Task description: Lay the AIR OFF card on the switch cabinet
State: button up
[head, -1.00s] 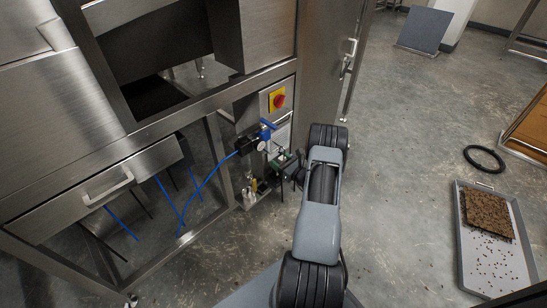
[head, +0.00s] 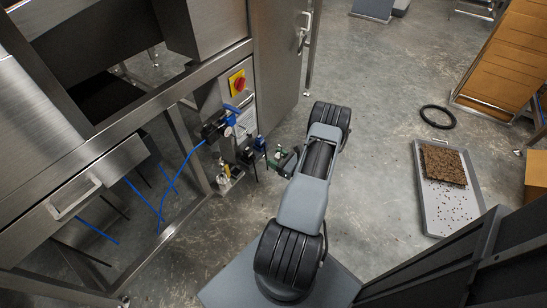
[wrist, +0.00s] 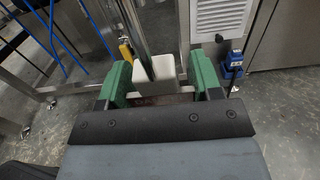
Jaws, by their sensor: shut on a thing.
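My gripper (head: 276,158) is in front of the steel frame, to the right of and apart from the valve gear. In the wrist view its green fingers (wrist: 161,85) are closed on a thick white piece (wrist: 155,78). In the wrist view a white slatted panel (wrist: 222,20) shows beyond the right finger. The held piece is too small to make out in the head view.
A blue-handled valve with a gauge (head: 230,121) and a blue hose (head: 181,176) are left of my gripper. A tall steel door (head: 280,60) stands behind. A grey tray (head: 440,212) and a black ring (head: 437,117) lie on the floor at right. Dark panels (head: 440,265) stand lower right.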

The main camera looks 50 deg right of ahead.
aim_at(281, 155)
jog(key=shift+r, duration=0.25)
jog(key=shift+r+p, duration=1.2)
jog(key=shift+r, duration=0.2)
jog(key=shift+s, duration=0.1)
jog(key=s+d, duration=0.1)
jog(key=s, duration=0.8)
jog(key=shift+s+d, duration=0.3)
jog(key=shift+d, duration=0.05)
dwell(1.3)
dwell(0.4)
